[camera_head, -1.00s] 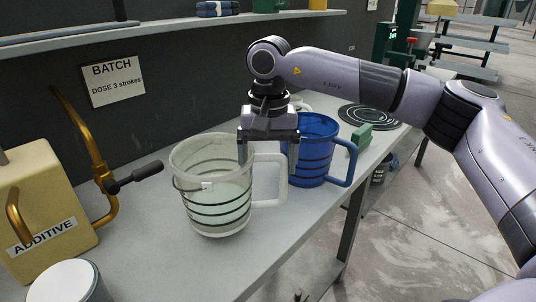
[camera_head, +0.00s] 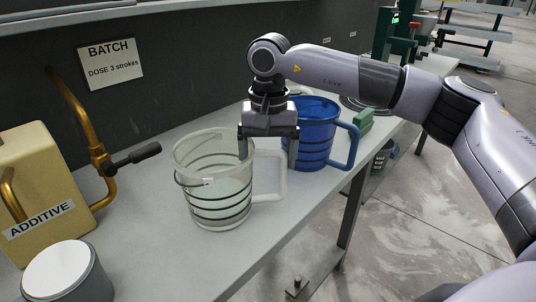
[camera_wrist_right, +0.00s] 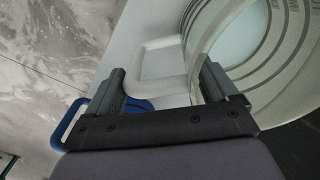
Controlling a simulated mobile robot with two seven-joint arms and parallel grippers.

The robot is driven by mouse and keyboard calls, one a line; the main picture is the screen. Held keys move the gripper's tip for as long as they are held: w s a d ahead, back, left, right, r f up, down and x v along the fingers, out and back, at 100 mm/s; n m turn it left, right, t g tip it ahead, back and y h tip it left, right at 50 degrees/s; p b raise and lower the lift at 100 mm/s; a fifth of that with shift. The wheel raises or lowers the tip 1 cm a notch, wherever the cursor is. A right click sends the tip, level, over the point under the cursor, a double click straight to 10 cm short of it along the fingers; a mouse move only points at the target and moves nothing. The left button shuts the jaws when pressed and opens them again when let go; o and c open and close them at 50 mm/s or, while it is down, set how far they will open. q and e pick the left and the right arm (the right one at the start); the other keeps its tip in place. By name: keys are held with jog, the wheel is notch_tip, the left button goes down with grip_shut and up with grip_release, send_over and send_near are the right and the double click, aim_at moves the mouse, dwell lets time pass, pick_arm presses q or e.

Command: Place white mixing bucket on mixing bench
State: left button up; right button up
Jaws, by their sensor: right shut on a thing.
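The white mixing bucket (camera_head: 193,200), pale and see-through with dark rings, is upright over the grey mixing bench (camera_head: 150,255) in the head view. I cannot tell whether its base touches the bench. My right gripper (camera_head: 268,155) points down at its right side, shut on the bucket, with its fingers about the upper handle (camera_head: 270,197). In the right wrist view the handle (camera_wrist_right: 158,65) runs between the fingers (camera_wrist_right: 168,92), with the bucket wall (camera_wrist_right: 285,75) at right. My left gripper is not in view.
A blue bucket (camera_head: 312,150) stands close to the right, partly behind my right gripper. At left are the tan additive container (camera_head: 40,170), a brass pipe with black lever (camera_head: 135,160) and a white-topped canister (camera_head: 62,275). A green block (camera_head: 364,123) is further right.

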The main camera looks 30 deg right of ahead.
jog(key=shift+f, duration=0.2)
jog(key=o, duration=1.7)
jog(key=shift+c, duration=0.2)
jog(key=shift+f, duration=0.1)
notch_tip(320, 180, up, 7)
jog(key=shift+r, duration=0.2)
jog(key=shift+s, duration=0.1)
